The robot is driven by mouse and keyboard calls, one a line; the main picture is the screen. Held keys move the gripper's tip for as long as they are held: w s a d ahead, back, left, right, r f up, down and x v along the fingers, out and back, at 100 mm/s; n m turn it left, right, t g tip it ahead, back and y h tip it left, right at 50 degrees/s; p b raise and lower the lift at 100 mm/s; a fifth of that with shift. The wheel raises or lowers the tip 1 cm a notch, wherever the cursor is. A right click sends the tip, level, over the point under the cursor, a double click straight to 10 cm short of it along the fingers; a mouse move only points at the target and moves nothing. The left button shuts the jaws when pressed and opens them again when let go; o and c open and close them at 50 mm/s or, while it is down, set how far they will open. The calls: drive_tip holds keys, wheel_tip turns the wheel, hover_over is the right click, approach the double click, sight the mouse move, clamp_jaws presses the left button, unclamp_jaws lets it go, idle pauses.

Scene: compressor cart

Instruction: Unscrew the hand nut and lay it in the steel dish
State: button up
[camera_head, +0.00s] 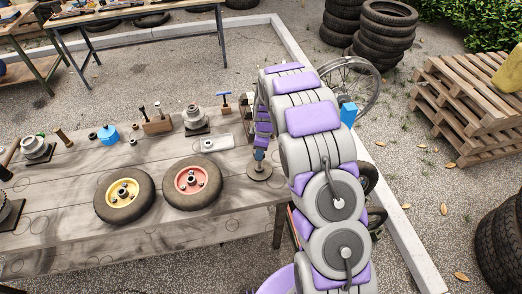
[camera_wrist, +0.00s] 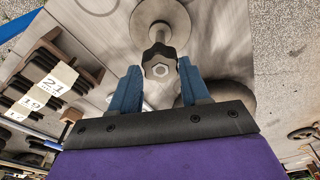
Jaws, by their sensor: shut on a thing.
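The hand nut (camera_wrist: 159,62) is a dark lobed knob with a bright metal centre. In the wrist view it sits between the blue fingers of my gripper (camera_wrist: 160,82), which is shut on it. Beyond it a metal post rises from a round disc base (camera_wrist: 172,15). In the head view my gripper (camera_head: 259,155) is low over this round base (camera_head: 259,174) at the bench's right end, and the nut is hidden there. A pale shallow tray (camera_head: 224,142) with a small round part in it lies just left; I cannot tell whether it is the steel dish.
On the wooden bench (camera_head: 70,222) lie a yellow-hubbed wheel (camera_head: 124,193) and a red-hubbed wheel (camera_head: 192,183). Numbered tags (camera_wrist: 52,82) show at left in the wrist view.

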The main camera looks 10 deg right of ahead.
drive_tip(key=shift+s+f+n+g+b, duration=0.3)
drive_tip(key=shift+s+f+n, duration=0.15)
drive_tip(key=shift+f+n, duration=0.15)
drive_tip(key=shift+s+f+n+g+b, duration=0.2)
drive_tip(key=shift+s+f+n+b, duration=0.1)
drive_tip(key=shift+s+f+n, duration=0.3)
drive_tip(key=shift+w+f, duration=0.1)
drive_tip(key=shift+w, duration=0.05)
drive_tip(key=shift+o, duration=0.4)
drive_tip(key=shift+w+f, duration=0.45)
drive_tip(key=shift+w+r+n+b, duration=0.35)
drive_tip(key=shift+r+n+b, duration=0.15)
drive_tip(key=shift+n, duration=0.3)
drive_tip(key=shift+w+r, duration=0.3)
drive_tip(key=shift+r, duration=0.1)
drive_tip(key=shift+n, duration=0.3)
drive_tip(key=shift+w+r+n+b, duration=0.15)
drive_tip(key=shift+r+n+b, duration=0.25)
drive_tip(key=shift+n, duration=0.5)
